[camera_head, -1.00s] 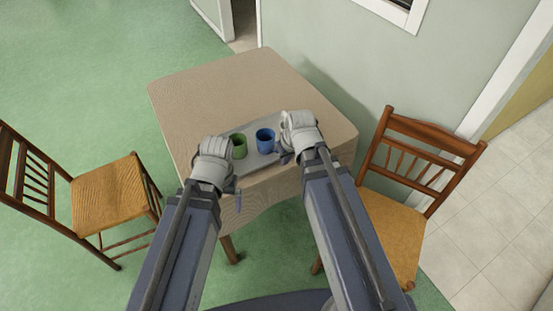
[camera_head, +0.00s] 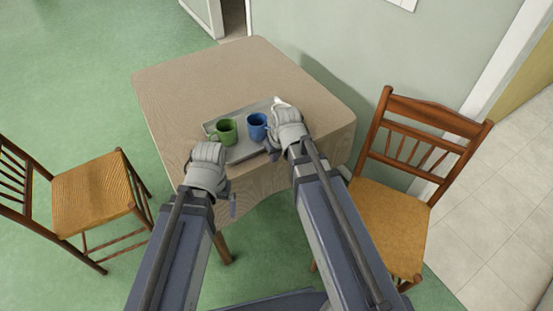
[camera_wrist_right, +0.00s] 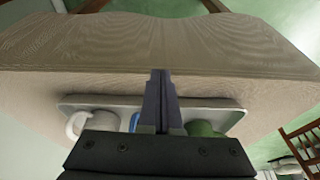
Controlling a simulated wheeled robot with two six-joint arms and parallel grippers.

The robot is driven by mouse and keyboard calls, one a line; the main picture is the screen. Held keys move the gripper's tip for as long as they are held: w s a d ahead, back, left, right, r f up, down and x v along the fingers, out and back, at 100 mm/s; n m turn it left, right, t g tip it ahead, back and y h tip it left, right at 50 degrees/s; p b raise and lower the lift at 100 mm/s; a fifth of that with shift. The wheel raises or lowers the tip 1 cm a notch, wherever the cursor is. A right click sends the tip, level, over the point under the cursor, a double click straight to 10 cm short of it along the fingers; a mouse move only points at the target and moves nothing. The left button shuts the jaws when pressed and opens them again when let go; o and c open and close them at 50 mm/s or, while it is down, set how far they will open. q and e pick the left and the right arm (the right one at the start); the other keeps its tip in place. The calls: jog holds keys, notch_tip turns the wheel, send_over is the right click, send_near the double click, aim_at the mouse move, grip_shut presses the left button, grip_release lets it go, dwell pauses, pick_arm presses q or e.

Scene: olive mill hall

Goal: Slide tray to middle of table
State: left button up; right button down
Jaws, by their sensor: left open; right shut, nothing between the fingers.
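A grey rectangular tray (camera_head: 243,152) lies on the table (camera_head: 190,90), close to its front edge. A green mug (camera_head: 225,132) and a blue mug (camera_head: 257,127) stand on it. A white mug (camera_wrist_right: 88,122) also stands on it in the right wrist view; in the head view my right gripper mostly hides it. My left gripper (camera_head: 207,170) is open and empty, in front of the tray's left part near the table's front edge. My right gripper (camera_head: 284,133) is shut and empty at the tray's right end; its fingers (camera_wrist_right: 160,98) overlap the tray. I cannot tell whether they touch it.
The back and left of the tabletop are clear. A wooden chair (camera_head: 92,195) stands left of the table and another (camera_head: 390,215) stands at its right. A wall rises behind the table on the right.

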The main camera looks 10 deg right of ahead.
jog(key=w, duration=0.1)
jog(key=w+p, duration=0.1)
jog(key=w, duration=0.1)
jog(key=shift+w+a, duration=0.15)
jog(key=shift+a, duration=0.2)
jog(key=shift+w+a, duration=0.15)
jog(key=shift+w, duration=0.2)
jog(key=w+a, duration=0.2)
jog(key=w, duration=0.6)
jog(key=w+a, duration=0.2)
jog(key=w, duration=0.6)
jog(key=w+a, duration=0.2)
jog(key=w, duration=0.7)
jog(key=shift+w+a, duration=0.1)
jog(key=shift+a, duration=0.05)
